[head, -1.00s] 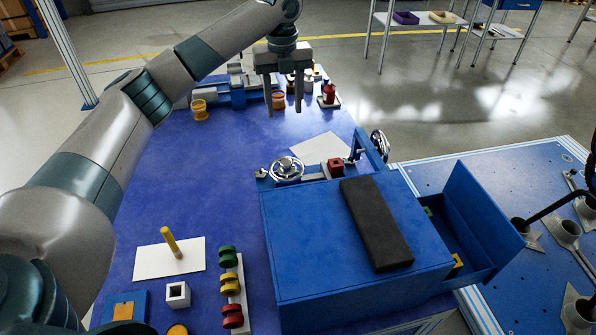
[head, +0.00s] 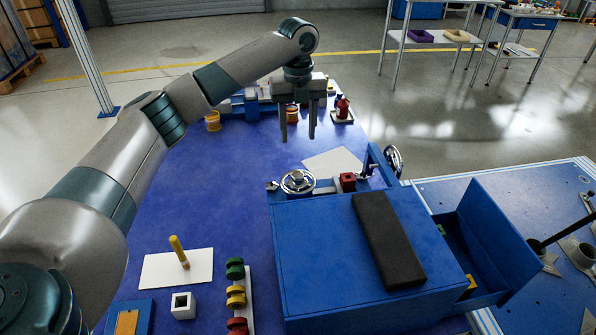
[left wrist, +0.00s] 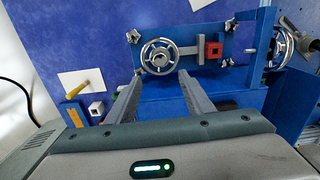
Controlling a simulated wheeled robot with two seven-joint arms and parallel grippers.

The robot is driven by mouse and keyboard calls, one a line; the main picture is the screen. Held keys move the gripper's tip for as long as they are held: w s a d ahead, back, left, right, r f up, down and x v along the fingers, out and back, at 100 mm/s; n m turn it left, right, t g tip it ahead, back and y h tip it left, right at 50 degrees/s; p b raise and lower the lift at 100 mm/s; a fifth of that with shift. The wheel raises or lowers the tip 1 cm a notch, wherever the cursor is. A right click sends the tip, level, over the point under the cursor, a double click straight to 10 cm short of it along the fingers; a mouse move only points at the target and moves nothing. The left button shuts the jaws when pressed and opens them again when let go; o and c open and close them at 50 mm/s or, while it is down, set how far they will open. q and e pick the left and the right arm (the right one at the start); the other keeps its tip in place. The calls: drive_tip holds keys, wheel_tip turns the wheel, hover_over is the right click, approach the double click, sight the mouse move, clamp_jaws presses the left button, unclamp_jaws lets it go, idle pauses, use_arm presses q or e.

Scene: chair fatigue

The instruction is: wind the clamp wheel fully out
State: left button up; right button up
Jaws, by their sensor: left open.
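A silver handwheel (head: 298,178) lies at the far left corner of the blue fixture (head: 310,245). A second silver wheel (head: 394,161) stands upright at the far right corner. I cannot tell by name which is the clamp wheel. A red block (head: 347,181) sits between them beside a grey bar. My left gripper (head: 298,138) is open and empty above and beyond the first wheel. In the left wrist view its fingers (left wrist: 160,75) point toward that wheel (left wrist: 159,57), with a gap between them; no contact shows. My right gripper is out of view.
A black pad (head: 387,240) lies on the fixture, with an open blue bin (head: 490,235) at its right. The blue table's left middle is clear.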

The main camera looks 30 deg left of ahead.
sight(298, 174)
use_arm(q)
wheel_tip(298, 174, down, 14)
drive_tip(key=shift+f+b, duration=0.15)
drive_tip(key=shift+b, duration=0.15)
idle(0.3)
drive_tip(key=c, duration=1.1)
